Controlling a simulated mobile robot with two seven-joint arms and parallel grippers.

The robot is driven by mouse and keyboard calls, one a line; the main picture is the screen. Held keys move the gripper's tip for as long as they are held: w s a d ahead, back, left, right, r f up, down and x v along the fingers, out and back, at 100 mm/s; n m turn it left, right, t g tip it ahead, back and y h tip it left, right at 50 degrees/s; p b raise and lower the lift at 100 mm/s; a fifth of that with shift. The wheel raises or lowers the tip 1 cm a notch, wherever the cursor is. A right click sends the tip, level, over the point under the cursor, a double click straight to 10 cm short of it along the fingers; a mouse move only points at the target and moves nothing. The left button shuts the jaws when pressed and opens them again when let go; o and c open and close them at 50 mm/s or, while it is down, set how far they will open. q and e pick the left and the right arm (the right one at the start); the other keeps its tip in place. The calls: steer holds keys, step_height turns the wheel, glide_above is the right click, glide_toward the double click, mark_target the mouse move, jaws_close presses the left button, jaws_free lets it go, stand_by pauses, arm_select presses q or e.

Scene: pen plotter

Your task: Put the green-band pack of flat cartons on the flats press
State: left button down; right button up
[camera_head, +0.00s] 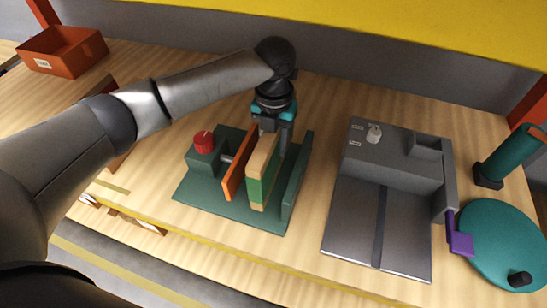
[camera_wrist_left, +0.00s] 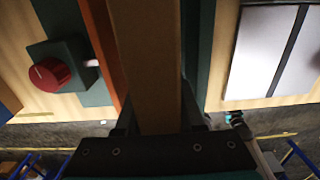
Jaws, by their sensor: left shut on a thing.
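The green-band pack of flat cartons (camera_head: 261,168) is tan with a green band and stands upright on its edge. It is in the flats press (camera_head: 296,180), between the press's orange plate (camera_head: 236,168) and its green end wall. A gap shows between the pack and that wall; whether the pack rests on the press base is hard to tell. My left gripper (camera_head: 272,123) is shut on the pack's back upper end. In the left wrist view the pack (camera_wrist_left: 155,70) runs up from the jaws, with the red press knob (camera_wrist_left: 48,74) at left. My right gripper is not in view.
A grey machine (camera_head: 388,170) with a flat plate stands right of the press. A teal disc (camera_head: 505,240) and a teal cylinder (camera_head: 507,153) are at far right. An orange bin (camera_head: 65,60) is at back left. Bare table separates press and machine.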

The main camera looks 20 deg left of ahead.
arm_select(q)
steer(key=shift+f+b, duration=0.35)
steer(key=shift+f, duration=1.85)
steer(key=shift+f, duration=0.15)
steer(key=c, duration=0.5)
jaws_free()
step_height(320, 180, up, 12)
steer(key=shift+r+p, duration=0.2)
steer(key=shift+p, duration=0.85)
